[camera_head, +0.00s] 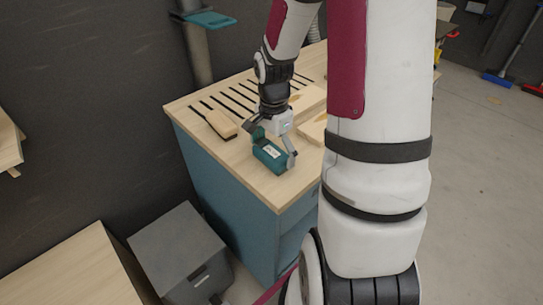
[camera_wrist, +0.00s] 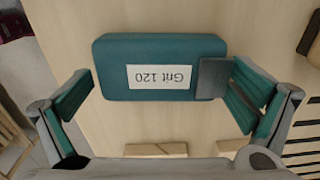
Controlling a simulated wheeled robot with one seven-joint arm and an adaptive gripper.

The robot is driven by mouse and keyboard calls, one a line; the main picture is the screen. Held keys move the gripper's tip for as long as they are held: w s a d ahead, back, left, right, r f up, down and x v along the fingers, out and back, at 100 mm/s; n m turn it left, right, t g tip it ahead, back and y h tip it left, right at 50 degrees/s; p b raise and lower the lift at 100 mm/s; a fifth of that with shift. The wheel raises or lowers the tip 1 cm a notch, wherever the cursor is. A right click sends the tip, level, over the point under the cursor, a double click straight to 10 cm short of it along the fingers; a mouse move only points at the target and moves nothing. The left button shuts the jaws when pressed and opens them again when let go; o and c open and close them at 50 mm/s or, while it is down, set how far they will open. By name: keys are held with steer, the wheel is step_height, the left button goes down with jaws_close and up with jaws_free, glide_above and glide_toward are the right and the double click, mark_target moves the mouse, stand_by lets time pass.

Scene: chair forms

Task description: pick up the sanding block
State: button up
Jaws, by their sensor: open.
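The sanding block (camera_head: 266,154) is a teal block with a white label, lying on the wooden top of the blue cabinet (camera_head: 188,108) near its front corner. In the wrist view the block (camera_wrist: 155,48) lies flat, its label reads "Grit 120" upside down, and a dark grey patch shows at its right end. My gripper (camera_head: 274,147) is open right over the block. In the wrist view my gripper (camera_wrist: 163,98) has one teal-padded finger off each end, with a gap at the left; whether the right finger touches I cannot tell.
A wooden-backed brush (camera_head: 220,124) lies left of the block. Dark slots (camera_head: 238,97) run across the top behind it. Pale wooden pieces (camera_head: 308,98) lie to the right. A grey box (camera_head: 178,250) stands on the floor below, beside another wooden top (camera_head: 72,278).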

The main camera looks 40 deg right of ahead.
mark_target(277, 153)
steer(key=c, duration=0.9)
steer(key=shift+r, duration=0.55)
steer(key=r, duration=0.1)
steer(key=s+r, duration=0.1)
steer(key=shift+r, duration=0.3)
steer(key=shift+s+d+r+p, duration=0.15)
steer(key=shift+s+p, duration=0.35)
steer(key=shift+s, duration=2)
steer(key=shift+s+r+p, duration=0.3)
steer(key=shift+s+p, duration=0.2)
steer(key=shift+s, duration=2)
steer(key=shift+s+d+r+p, duration=0.15)
steer(key=shift+s+p, duration=0.35)
steer(key=shift+s, duration=2)
